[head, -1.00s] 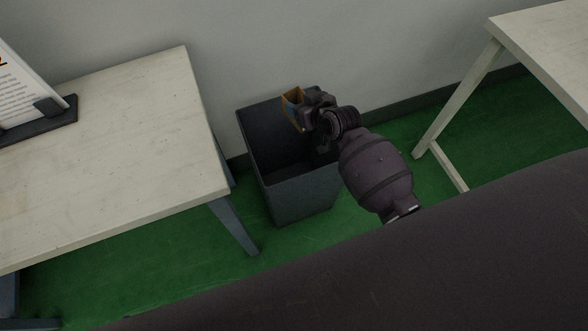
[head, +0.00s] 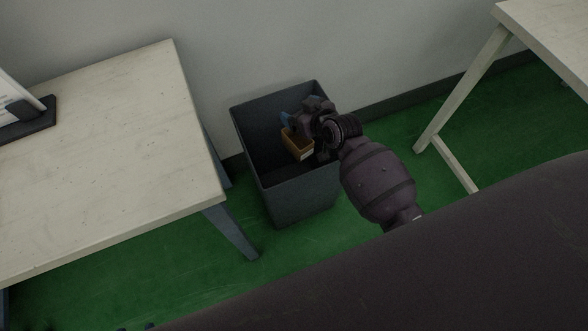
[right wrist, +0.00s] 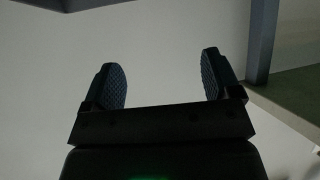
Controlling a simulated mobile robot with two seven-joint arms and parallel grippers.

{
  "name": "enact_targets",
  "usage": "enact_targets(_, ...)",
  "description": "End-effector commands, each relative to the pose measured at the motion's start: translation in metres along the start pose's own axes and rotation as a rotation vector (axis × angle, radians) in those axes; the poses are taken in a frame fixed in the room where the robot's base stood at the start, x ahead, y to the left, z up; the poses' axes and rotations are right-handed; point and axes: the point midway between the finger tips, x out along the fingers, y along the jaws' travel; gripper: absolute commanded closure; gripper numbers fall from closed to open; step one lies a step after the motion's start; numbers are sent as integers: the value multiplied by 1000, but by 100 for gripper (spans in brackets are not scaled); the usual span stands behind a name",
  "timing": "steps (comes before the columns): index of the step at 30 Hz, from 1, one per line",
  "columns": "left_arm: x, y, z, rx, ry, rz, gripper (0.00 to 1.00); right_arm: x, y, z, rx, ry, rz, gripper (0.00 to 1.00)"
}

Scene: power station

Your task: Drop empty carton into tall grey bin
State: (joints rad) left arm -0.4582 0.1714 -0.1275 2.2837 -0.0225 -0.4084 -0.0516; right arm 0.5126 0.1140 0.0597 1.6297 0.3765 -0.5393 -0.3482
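The tall grey bin (head: 290,200) stands open-topped on the floor against the wall. The small brown carton (head: 297,143) shows inside the bin's mouth in the head view, below my right gripper's fingers. Whether it rests on anything or is falling cannot be told. My right gripper (head: 286,120) is above the bin opening. In the right wrist view my right gripper (right wrist: 164,72) has its two fingers wide apart with nothing between them. The carton does not show there. My left gripper is not in view.
A pale table (head: 110,140) stands left of the bin, with a dark stand (head: 28,118) on it. Another pale table (head: 545,35) stands at the right. Green floor (head: 395,150) lies free between the bin and the right table. The wall (head: 330,40) is close behind.

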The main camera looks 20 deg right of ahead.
Motion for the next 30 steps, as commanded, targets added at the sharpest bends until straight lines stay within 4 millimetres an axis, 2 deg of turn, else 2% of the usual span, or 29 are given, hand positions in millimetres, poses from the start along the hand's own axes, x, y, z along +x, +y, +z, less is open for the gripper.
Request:
enact_targets(9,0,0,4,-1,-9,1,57,-1,0,0,0,-1,0,11)
enact_targets(13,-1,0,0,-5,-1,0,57,-8,1,-1,-1,0,1,11)
enact_targets(20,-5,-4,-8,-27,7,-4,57,-42,1,-6,-4,7,2,11)
enact_targets(30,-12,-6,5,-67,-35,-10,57,-94,1,-4,-2,4,1,11)
